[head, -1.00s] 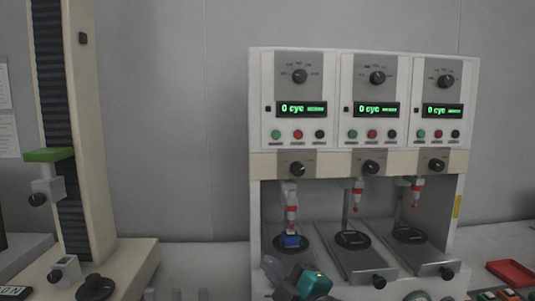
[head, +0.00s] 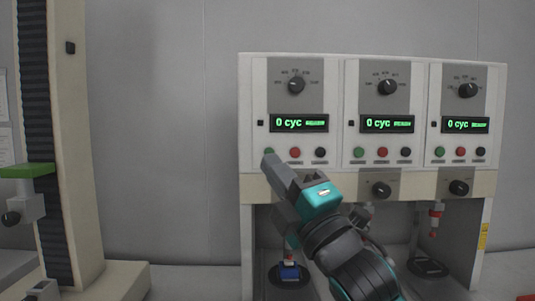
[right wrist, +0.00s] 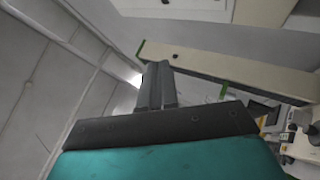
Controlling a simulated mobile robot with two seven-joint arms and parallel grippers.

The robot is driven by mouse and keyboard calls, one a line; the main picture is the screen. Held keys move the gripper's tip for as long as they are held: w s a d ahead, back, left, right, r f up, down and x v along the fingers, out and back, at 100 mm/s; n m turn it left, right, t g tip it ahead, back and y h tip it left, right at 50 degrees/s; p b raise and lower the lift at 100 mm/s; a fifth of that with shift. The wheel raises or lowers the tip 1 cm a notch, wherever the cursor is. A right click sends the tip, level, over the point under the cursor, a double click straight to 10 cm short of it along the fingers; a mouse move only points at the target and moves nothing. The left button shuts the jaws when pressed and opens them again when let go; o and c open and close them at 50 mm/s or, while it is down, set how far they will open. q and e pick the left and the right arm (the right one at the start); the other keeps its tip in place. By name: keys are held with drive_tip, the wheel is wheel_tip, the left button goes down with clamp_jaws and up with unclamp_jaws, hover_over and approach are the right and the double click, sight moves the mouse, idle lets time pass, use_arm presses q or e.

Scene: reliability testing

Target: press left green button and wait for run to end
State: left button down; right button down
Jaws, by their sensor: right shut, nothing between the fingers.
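The test machine (head: 245,110) has three panels side by side. The left panel's green button (head: 269,152) shows just above my right fingertips, its lower edge close to them. My right gripper (head: 270,161) is shut and empty, with its tip pointing up at the left panel. Whether it touches the button I cannot tell. In the right wrist view the right fingers (right wrist: 157,68) lie together. The left display (head: 299,123) reads 0 cyc. My left gripper is not in view.
Red (head: 295,153) and black (head: 320,152) buttons sit right of the green one. A blue block (head: 289,272) stands under the left station, partly behind my arm. A tall column stand (head: 85,150) is at the left, with clear wall between.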

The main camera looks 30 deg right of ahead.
idle(0.3)
drive_tip(key=w+d, duration=0.4)
drive_tip(key=w, duration=0.3)
drive_tip(key=shift+w+d, duration=0.25)
drive_tip(key=shift+d, duration=0.05)
idle(1.9)
drive_tip(key=shift+w+d, duration=0.2)
drive_tip(key=shift+w, duration=0.15)
